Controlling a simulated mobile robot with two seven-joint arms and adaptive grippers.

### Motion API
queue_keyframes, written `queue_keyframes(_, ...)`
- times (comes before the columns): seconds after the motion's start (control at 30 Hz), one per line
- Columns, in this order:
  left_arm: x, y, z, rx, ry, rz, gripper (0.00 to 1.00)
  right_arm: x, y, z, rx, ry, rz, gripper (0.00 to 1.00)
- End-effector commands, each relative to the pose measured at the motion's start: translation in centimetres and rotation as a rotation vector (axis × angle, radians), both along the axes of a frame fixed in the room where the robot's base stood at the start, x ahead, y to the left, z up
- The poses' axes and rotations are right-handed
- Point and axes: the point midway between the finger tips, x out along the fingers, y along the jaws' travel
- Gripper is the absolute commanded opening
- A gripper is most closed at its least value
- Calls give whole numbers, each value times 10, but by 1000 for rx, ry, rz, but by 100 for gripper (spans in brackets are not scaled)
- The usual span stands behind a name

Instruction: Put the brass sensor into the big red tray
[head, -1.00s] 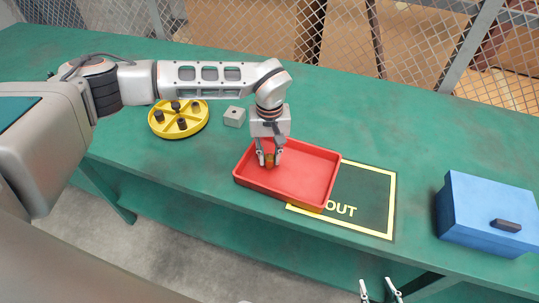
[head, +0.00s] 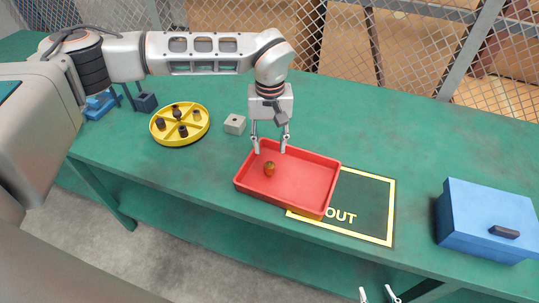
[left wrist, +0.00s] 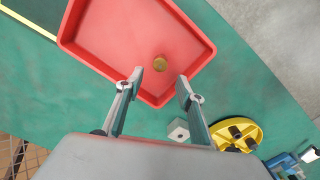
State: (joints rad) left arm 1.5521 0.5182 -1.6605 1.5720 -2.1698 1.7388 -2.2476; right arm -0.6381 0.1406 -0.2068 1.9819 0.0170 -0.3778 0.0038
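The brass sensor (head: 269,169) stands on the floor of the big red tray (head: 307,182), toward the tray's left end. It also shows in the left wrist view (left wrist: 159,63), inside the red tray (left wrist: 122,40). My left gripper (head: 270,151) is open and empty, above the tray's back left edge and apart from the sensor. In the left wrist view its two fingers (left wrist: 160,82) are spread wide with nothing between them. My right gripper (head: 378,294) shows only as two spread fingertips at the bottom edge of the head view, with nothing between them.
A yellow round tray (head: 179,138) with several dark parts and a grey block (head: 235,124) lie left of the red tray. The red tray overlaps a dark "OUT" mat (head: 370,200). A blue box (head: 487,218) stands at the right. The bench behind the red tray is clear.

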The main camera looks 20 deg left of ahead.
Motion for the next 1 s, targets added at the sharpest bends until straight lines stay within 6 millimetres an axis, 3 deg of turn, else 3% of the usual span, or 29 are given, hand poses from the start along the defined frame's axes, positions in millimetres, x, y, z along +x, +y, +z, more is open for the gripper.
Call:
queue_keyframes(0.1,1,0,20,0,-3,0,38,-2,1,1,2,2,0,40)
queue_keyframes(0.27,0,0,34,0,-1,0,38,-3,1,1,5,3,1,40)
queue_keyframes(0.83,-1,-1,36,-2,2,0,38,-2,1,2,4,3,0,40)
queue_keyframes(0.93,-6,-13,30,-36,10,-7,38,-2,1,2,3,1,0,40)
queue_keyframes(1.0,-17,-35,21,-97,28,-12,38,-2,1,2,3,1,0,40)
